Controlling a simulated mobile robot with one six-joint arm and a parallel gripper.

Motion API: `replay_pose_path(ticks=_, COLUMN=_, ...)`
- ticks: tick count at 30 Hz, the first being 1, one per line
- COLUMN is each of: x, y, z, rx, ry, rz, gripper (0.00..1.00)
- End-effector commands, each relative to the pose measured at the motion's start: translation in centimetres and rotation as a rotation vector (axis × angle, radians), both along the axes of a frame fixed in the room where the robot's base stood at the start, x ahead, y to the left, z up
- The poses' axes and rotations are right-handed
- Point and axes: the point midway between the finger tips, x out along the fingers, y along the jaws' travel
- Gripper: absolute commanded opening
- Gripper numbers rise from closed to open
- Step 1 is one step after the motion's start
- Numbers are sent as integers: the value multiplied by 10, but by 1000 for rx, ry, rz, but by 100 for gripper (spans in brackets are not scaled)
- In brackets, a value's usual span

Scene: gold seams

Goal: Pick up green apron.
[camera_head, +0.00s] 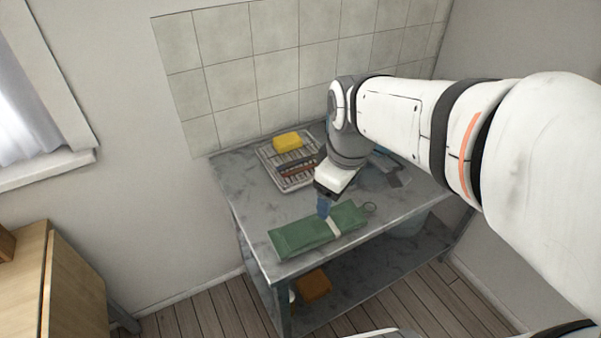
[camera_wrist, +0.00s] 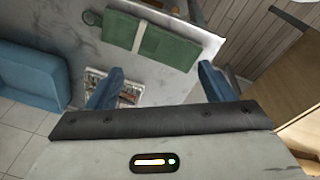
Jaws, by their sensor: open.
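The green apron (camera_head: 298,236) lies folded flat along the front of the grey metal table, with a pale band around it and a ring at its right end. In the wrist view the apron (camera_wrist: 176,46) is beyond the fingertips, near the table edge. My gripper (camera_head: 323,205) is above the table just behind the apron, and one blue finger shows against the apron's back edge. In the wrist view my gripper (camera_wrist: 160,80) has its two blue fingers wide apart with nothing between them. I cannot tell from the head view how high it is above the table.
A wire rack (camera_head: 268,156) with a yellow block (camera_head: 287,141) stands at the table's back left. A blue thing (camera_wrist: 32,75) shows at the left in the wrist view. An orange-brown box (camera_head: 313,284) sits on the lower shelf. A wooden cabinet (camera_head: 75,300) stands left, apart from the table.

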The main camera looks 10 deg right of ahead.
Motion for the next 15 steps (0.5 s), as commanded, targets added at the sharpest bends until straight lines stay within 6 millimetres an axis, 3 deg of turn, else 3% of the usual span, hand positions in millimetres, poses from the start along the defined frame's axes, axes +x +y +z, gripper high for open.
replay_pose_path(ticks=1, x=12, y=0, z=-35, rx=-21, ry=27, rz=127, gripper=80)
replay_pose_path(ticks=6, x=47, y=1, z=-85, rx=-71, ry=93, rz=575, gripper=94)
replay_pose_path(ticks=9, x=62, y=2, z=-108, rx=-84, ry=120, rz=789, gripper=100)
replay_pose_path(ticks=15, x=80, y=3, z=-132, rx=-93, ry=149, rz=1045, gripper=100)
